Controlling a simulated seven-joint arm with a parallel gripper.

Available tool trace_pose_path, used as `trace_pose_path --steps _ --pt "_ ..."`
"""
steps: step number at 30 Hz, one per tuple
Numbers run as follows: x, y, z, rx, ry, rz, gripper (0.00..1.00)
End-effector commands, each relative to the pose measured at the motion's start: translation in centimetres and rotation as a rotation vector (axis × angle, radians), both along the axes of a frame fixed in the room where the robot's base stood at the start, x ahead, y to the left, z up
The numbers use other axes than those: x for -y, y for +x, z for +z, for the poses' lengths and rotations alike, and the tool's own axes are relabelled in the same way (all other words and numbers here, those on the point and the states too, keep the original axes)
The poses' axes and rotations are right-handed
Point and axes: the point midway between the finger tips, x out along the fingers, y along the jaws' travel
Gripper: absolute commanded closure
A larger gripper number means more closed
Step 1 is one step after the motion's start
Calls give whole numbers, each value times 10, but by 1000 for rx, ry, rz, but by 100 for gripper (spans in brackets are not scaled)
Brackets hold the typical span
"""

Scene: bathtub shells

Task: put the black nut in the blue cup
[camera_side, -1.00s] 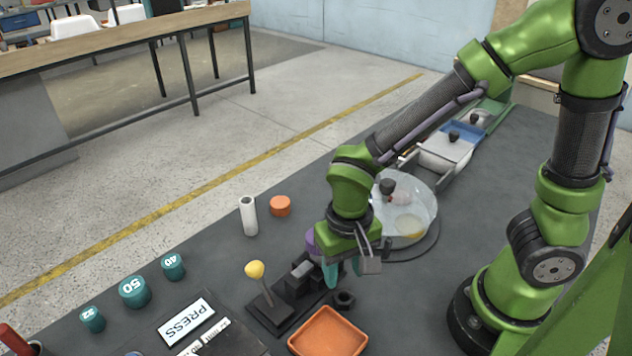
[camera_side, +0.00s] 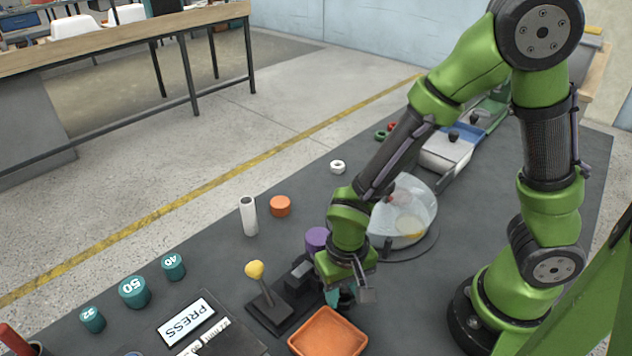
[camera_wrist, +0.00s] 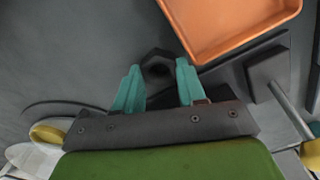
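The black nut (camera_wrist: 158,65) lies flat on the dark table in the wrist view, close to the orange tray. My gripper (camera_wrist: 157,78) is open, with its teal fingertips on either side of the nut's near edge; I cannot tell whether they touch it. In the side view my gripper (camera_side: 340,297) is low over the table behind the orange tray and mostly hides the nut. I cannot make out a blue cup in either view; a purple cylinder (camera_side: 317,238) stands just behind my gripper.
The orange tray (camera_side: 328,334) is directly in front of my gripper. A yellow-knobbed lever (camera_side: 256,270) stands to the left. A clear dome (camera_side: 416,207) is behind to the right. A white tube (camera_side: 248,215) and an orange disc (camera_side: 281,206) stand farther back.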

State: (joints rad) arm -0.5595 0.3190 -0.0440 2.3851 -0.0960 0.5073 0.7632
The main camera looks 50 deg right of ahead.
Motion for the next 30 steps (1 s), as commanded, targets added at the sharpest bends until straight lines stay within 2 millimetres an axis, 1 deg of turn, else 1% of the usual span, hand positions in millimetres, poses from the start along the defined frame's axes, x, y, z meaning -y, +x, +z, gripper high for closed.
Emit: trace_pose_path --steps 1,3,4,5,10,13,17,21,24,27,30 --pt "0 0 0 0 0 0 78" --pt "0 0 0 0 0 0 88" --pt "0 0 0 0 0 0 89" --pt "0 0 0 0 0 0 94" --pt "0 0 1 1 1 0 94" --pt "-1 1 8 4 2 0 94" --pt "-1 1 29 7 4 1 94" --pt "-1 2 59 8 5 0 94" --pt "-1 1 77 6 4 -1 94" --pt "-1 1 91 3 2 6 94" --pt "0 -1 98 -6 -2 50 94"
